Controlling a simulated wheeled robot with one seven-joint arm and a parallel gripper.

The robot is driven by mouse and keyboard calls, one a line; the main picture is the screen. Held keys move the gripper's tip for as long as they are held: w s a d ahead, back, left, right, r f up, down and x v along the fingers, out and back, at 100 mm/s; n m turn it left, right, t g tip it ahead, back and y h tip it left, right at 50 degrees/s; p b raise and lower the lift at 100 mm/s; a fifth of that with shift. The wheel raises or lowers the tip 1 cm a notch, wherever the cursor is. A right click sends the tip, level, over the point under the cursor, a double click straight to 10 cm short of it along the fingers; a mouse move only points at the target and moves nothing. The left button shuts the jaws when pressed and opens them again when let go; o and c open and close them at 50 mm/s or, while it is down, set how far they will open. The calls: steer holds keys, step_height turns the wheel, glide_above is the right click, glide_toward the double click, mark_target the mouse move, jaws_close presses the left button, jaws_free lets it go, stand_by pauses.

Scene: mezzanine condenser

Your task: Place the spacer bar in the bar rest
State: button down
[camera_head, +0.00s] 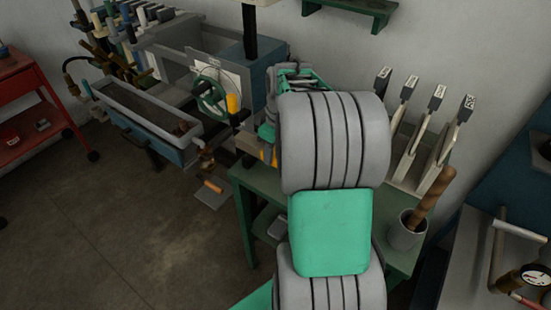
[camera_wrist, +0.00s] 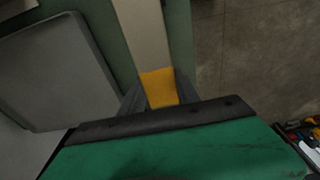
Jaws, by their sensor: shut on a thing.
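My gripper (camera_wrist: 160,95) is shut on the spacer bar, whose yellow-orange part (camera_wrist: 158,88) shows between the dark fingers in the wrist view. A pale beige strip (camera_wrist: 143,35) runs on from the yellow part towards the top; it looks like the same bar, but I cannot be sure. I cannot make out the bar rest for certain in either view.
A rack of upright pale plates with dark tags (camera_head: 433,130) stands right of my arm, with a grey cup (camera_head: 405,238) holding a brown rod in front. A blue machine with a green handwheel (camera_head: 208,92) and a trough (camera_head: 145,108) stand left. The floor (camera_head: 130,225) is clear front left.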

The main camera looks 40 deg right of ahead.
mark_target(275, 161)
steer(key=shift+d+f, duration=0.15)
steer(key=shift+f, duration=0.75)
steer(key=shift+d+f, duration=0.15)
steer(key=shift+f, duration=0.75)
steer(key=shift+f, duration=0.15)
steer(key=c, duration=0.9)
jaws_free()
steer(key=shift+s, duration=0.1)
